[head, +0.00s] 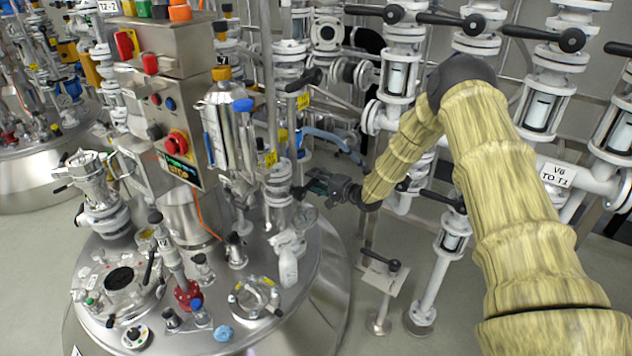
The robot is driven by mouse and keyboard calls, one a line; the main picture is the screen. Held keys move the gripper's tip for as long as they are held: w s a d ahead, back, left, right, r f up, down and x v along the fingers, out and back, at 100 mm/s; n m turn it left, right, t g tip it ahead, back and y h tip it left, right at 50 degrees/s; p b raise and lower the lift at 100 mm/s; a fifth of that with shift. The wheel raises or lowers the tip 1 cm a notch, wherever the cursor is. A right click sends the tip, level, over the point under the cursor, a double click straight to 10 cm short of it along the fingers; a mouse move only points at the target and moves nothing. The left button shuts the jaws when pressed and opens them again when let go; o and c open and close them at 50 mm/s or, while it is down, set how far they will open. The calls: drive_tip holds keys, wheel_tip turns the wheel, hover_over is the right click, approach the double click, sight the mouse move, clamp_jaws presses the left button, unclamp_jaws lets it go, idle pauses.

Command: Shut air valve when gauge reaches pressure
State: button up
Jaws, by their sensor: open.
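My arm in its yellowish sleeve reaches in from the right. My gripper (316,186) is open beside the white valve column (279,185) on the reactor lid, its fingers pointing left. I cannot tell whether it touches anything. Which fitting is the air valve is not clear. A valve with a black lever (304,80) sits above the gripper, near a yellow tag. A small round dial-like part (135,337) lies at the lid's front left; I cannot tell whether it is the pressure gauge, and no reading is legible.
The steel reactor lid (252,325) is crowded with fittings. A control box (172,125) with a red knob stands on it. White pipes with black levers (448,20) line the back and right. Grey floor shows at the left.

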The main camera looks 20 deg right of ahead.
drive_tip(key=v, duration=1.1)
drive_tip(key=shift+s+d, duration=0.25)
drive_tip(key=shift+s, duration=0.05)
drive_tip(key=s+a+f+n+g+h, duration=0.25)
drive_tip(key=s+a+f, duration=0.35)
drive_tip(key=s+f, duration=0.45)
drive_tip(key=s+a+f+n+g+h, duration=0.15)
drive_tip(key=s+a+f+g, duration=0.35)
drive_tip(key=s+f, duration=0.6)
drive_tip(key=s+a+f+n+g+h, duration=0.1)
drive_tip(key=s+f+n+g, duration=0.1)
drive_tip(key=s, duration=1.5)
drive_tip(key=s+a+f+n+g+h, duration=0.1)
drive_tip(key=s+n+g, duration=0.3)
drive_tip(key=s, duration=1.3)
drive_tip(key=shift+f+n+h, duration=0.4)
drive_tip(key=shift+n+h, duration=0.4)
drive_tip(key=shift+w, duration=0.1)
